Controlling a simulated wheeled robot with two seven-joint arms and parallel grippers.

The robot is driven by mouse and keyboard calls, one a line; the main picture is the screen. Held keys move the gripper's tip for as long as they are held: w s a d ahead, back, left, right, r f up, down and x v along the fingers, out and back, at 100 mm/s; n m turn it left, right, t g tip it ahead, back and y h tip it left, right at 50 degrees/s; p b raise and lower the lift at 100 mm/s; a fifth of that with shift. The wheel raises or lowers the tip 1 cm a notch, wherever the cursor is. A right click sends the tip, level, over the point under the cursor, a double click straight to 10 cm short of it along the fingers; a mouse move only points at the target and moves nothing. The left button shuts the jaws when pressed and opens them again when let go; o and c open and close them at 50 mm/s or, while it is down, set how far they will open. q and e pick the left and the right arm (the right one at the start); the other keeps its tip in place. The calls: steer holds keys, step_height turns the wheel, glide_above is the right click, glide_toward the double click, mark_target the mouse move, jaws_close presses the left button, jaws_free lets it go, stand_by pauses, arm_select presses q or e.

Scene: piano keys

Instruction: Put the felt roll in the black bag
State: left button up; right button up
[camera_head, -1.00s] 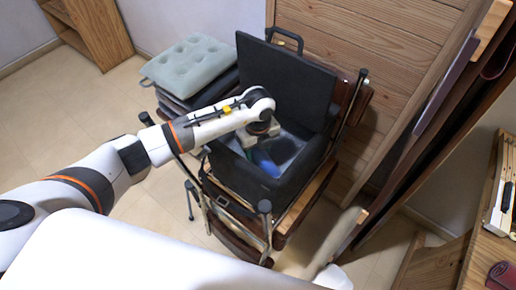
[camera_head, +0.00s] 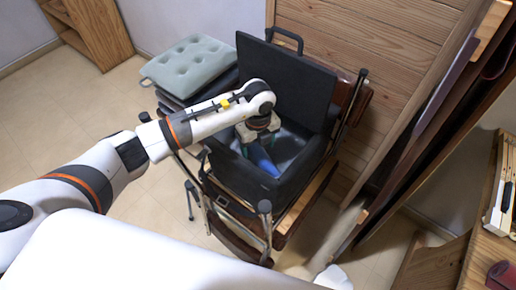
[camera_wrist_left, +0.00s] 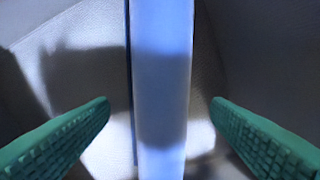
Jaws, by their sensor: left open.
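The black bag (camera_head: 238,176) stands open on a chair, its lid (camera_head: 285,80) raised at the back. The blue felt roll (camera_head: 263,161) is inside the bag, its upper end close under my left gripper (camera_head: 252,138). In the left wrist view the felt roll (camera_wrist_left: 162,80) runs top to bottom between the two green fingers of the left gripper (camera_wrist_left: 160,108). The fingers are open, with a gap on each side of the roll. Part of the roll is hidden by the gripper in the head view. My right gripper is not in view.
A grey tufted cushion (camera_head: 190,62) lies on a stack left of the bag. A wooden panel (camera_head: 375,60) stands behind it, and dark boards lean at the right. A wooden desk (camera_head: 482,255) is at the right edge. Floor at the left is clear.

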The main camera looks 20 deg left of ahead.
mark_target(258, 149)
arm_select(q)
step_height(258, 149, up, 10)
stand_by(0.3)
stand_by(1.2)
